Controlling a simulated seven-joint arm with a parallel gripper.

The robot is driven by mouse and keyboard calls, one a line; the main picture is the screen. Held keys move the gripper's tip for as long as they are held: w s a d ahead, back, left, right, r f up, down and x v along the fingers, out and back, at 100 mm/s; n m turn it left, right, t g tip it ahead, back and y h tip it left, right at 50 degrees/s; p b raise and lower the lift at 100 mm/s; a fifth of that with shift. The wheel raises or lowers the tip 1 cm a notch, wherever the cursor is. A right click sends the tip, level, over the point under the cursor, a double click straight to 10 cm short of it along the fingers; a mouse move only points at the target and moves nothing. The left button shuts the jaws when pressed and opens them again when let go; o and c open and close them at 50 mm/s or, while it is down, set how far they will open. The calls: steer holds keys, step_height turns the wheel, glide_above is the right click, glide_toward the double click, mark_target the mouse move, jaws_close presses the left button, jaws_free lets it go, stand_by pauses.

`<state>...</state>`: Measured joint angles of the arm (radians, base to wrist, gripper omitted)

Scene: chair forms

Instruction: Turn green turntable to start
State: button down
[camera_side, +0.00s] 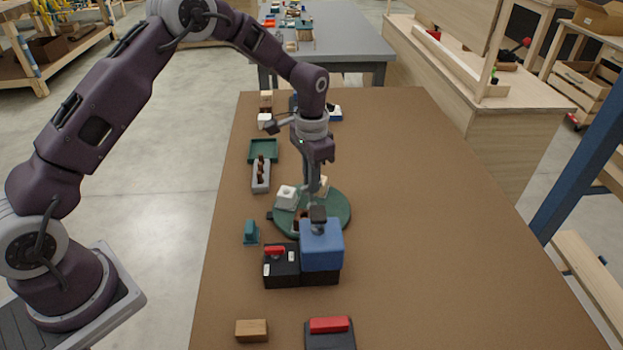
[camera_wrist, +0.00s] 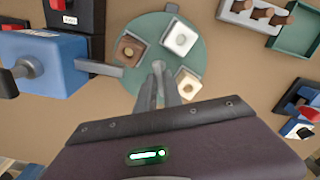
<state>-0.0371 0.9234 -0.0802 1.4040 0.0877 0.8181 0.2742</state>
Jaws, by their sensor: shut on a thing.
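The green turntable (camera_side: 338,223) is a round disc on the brown table, and it fills the upper middle of the wrist view (camera_wrist: 155,22). On it sit a white block (camera_side: 287,197), a cream block (camera_wrist: 190,84) and a brown block (camera_wrist: 130,50), each with a round mark on top. A small dark tab sticks out at its left edge in the side view. My gripper (camera_wrist: 158,70) points down at the turntable's middle, between the blocks, with its fingers close together. It is shut on a part there; the fingers hide most of that part.
A blue box (camera_side: 321,245) with a dark knob stands close in front of the turntable. Beside it is a black box with a red handle (camera_side: 274,251). A teal piece (camera_side: 251,232), grey peg holder (camera_side: 261,176) and green tray (camera_side: 263,150) lie left. The table's right side is clear.

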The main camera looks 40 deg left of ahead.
steer(key=shift+r+m, duration=0.1)
steer(key=shift+m, duration=6.9)
steer(key=c, duration=1.5)
jaws_free()
step_height(320, 180, up, 7)
